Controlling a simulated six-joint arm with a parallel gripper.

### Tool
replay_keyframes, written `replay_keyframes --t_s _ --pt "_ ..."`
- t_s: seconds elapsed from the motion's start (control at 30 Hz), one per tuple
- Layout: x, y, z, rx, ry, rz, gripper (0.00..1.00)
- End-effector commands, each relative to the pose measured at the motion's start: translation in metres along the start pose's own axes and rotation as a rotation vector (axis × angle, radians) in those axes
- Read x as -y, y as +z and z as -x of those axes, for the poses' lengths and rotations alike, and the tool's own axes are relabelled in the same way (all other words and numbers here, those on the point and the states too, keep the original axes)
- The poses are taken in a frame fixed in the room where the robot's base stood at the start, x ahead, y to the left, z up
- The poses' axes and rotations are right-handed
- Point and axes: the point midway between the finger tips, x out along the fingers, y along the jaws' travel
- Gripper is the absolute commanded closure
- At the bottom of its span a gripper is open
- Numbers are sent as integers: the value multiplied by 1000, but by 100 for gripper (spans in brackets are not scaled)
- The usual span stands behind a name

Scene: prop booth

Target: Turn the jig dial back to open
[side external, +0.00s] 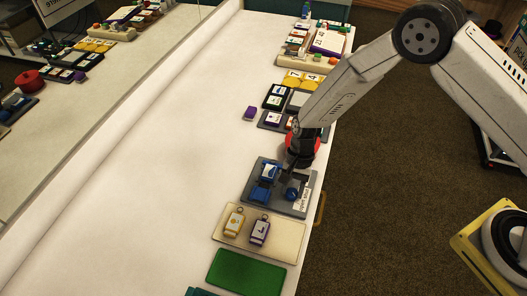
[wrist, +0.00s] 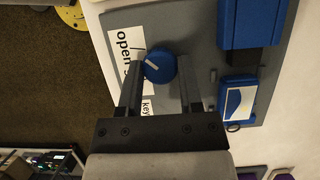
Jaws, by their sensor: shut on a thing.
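The jig dial (wrist: 163,68) is a round blue knob with a short white mark, on a grey jig plate (wrist: 200,38). Its mark lies on the side toward a white label (wrist: 122,45) reading "open"; lower lettering is partly hidden by a finger. My gripper (wrist: 161,70) is shut on the dial, with one dark finger on each side. In the side view my gripper (side external: 290,176) reaches down at the grey jig plate (side external: 296,211), and the dial (side external: 291,194) shows just below it. The exact finger contact is hard to see.
On the jig plate are a blue block (wrist: 248,25) and a blue tag with a white label (wrist: 238,102). A cream tray (side external: 285,241) with yellow and purple tags and a green mat (side external: 245,272) lie nearer. The white table (side external: 165,165) is clear to the left.

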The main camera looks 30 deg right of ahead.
Motion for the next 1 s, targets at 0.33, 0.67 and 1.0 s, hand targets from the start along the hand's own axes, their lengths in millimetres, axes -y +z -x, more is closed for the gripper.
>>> replay_keyframes --t_s 0.33,0.67,1.0 --pt "0 0 0 0 -35 -82 100" --pt "0 0 0 0 -35 -84 100" --pt "0 0 0 0 -35 -83 19"
